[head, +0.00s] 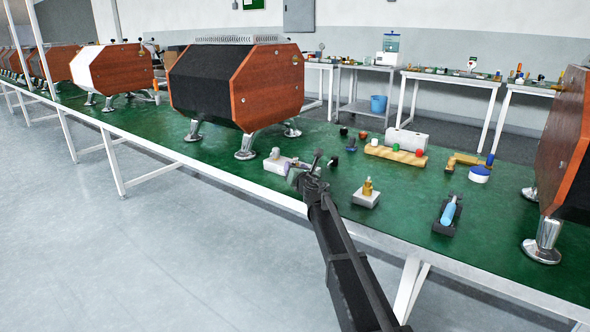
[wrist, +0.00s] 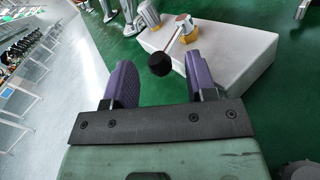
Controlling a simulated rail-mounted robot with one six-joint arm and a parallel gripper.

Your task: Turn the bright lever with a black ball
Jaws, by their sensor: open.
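The bright lever (wrist: 173,42) is a thin metal rod ending in a black ball (wrist: 159,64). It reaches from a silver and brass fitting (wrist: 186,28) on a white block (wrist: 232,62). The block also shows in the head view (head: 274,166), near the front edge of the green table. My gripper (wrist: 160,72) has two purple fingers, which are apart.
A wood-sided espresso machine (head: 238,85) stands behind the block on metal feet.

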